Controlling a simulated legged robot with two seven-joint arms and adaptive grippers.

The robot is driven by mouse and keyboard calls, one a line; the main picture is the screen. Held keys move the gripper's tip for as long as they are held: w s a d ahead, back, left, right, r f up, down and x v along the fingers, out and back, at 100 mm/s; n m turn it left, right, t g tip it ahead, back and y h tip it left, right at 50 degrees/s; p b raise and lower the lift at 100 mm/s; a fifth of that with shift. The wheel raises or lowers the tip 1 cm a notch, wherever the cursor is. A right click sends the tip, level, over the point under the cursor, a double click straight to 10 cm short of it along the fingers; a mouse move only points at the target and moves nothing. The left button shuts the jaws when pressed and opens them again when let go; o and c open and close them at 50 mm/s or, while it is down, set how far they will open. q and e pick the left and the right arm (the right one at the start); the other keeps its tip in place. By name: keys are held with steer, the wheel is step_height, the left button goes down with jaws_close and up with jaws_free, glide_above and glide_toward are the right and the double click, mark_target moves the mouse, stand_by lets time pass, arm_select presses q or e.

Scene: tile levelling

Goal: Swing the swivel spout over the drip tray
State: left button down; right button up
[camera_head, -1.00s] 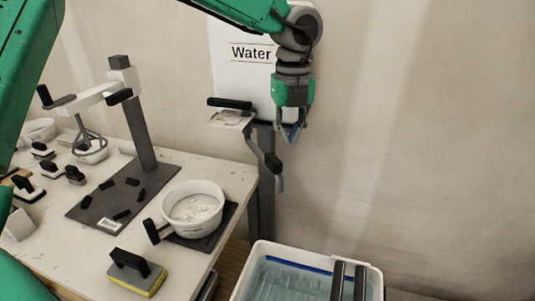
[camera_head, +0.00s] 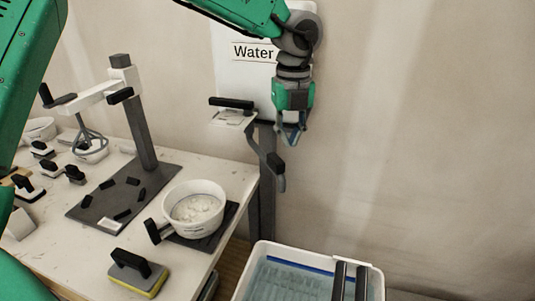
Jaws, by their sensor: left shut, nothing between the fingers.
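The swivel spout (camera_head: 262,153) is a thin grey pipe below the white water tank (camera_head: 232,75), with a black grip (camera_head: 275,163) near its lower end. My left gripper (camera_head: 290,141) is shut and empty, pointing down just above and right of the black grip. I cannot tell whether it touches the spout. A dark flat pad (camera_head: 229,215) lies under the white bowl (camera_head: 194,208) at the table's right edge; I cannot tell whether it is the drip tray. My right gripper is out of view.
A white tub of water (camera_head: 260,255) with dark bars across it stands at lower right. A mixer stand (camera_head: 143,125), a yellow sponge float (camera_head: 137,273) and several small handled tools occupy the table (camera_head: 75,255). The wall right of my gripper is bare.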

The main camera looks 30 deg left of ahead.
mark_target(272, 153)
arm_select(q)
step_height(272, 153, down, 3)
steer(key=shift+d+r, duration=0.1)
steer(key=shift+r, duration=0.05)
stand_by(0.3)
steer(key=shift+s+a, duration=0.6)
steer(key=shift+s, duration=0.35)
steer(key=shift+s+a, duration=0.55)
steer(key=shift+s, duration=0.4)
